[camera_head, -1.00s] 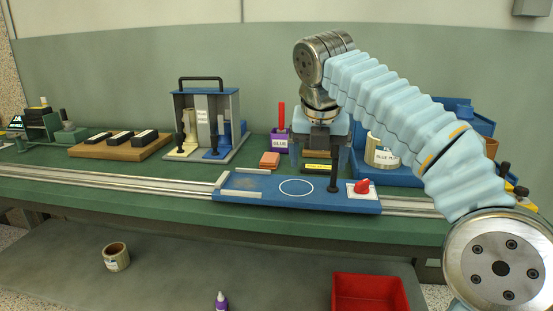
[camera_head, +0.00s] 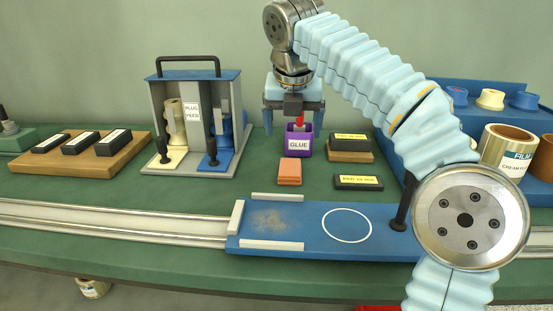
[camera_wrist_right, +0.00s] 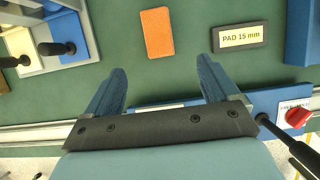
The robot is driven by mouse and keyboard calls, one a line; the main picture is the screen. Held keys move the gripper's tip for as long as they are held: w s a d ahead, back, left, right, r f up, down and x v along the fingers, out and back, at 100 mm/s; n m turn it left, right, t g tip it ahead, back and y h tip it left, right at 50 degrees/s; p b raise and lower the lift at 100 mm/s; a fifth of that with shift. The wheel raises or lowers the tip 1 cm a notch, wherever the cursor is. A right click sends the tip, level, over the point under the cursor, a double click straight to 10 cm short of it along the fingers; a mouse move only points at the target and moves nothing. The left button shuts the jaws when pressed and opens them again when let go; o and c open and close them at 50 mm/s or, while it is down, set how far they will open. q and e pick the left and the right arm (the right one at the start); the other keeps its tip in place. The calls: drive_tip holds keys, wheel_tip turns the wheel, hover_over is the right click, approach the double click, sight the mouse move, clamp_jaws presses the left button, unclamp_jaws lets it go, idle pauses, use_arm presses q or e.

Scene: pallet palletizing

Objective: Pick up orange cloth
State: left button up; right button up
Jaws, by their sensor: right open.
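The orange cloth (camera_head: 289,171) is a small folded block lying flat on the green bench, in front of the purple glue box (camera_head: 299,142). It also shows in the right wrist view (camera_wrist_right: 157,33), at the top centre, beyond the fingertips. My right gripper (camera_head: 293,128) is open, fingers pointing down, and appears in front of the glue box's red stick in the head view. In the right wrist view its two blue fingers (camera_wrist_right: 162,75) are spread wide with nothing between them. The cloth is apart from the fingers. My left gripper is not in view.
Black labelled pads (camera_head: 358,182) lie right of the cloth. A blue fixture plate (camera_head: 285,242) on a rail lies in front. A grey-blue plug feeder (camera_head: 197,125) stands left. A blue rack with rolls (camera_head: 490,98) stands right. Bare green bench lies left of the cloth.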

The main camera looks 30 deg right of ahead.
drive_tip(key=b, duration=0.2)
hover_over(290, 168)
drive_tip(key=s+a, duration=0.1)
drive_tip(key=s, duration=0.1)
wheel_tip(290, 168, down, 7)
drive_tip(key=shift+s+r, duration=0.1)
drive_tip(key=shift+s, duration=0.05)
drive_tip(key=b+x, duration=0.1)
drive_tip(key=x, duration=0.5)
drive_tip(key=shift+a+b, duration=0.1)
drive_tip(key=shift+b, duration=0.2)
drive_tip(key=shift+f, duration=0.25)
drive_tip(key=c, duration=1.1)
drive_tip(key=shift+c, duration=0.2)
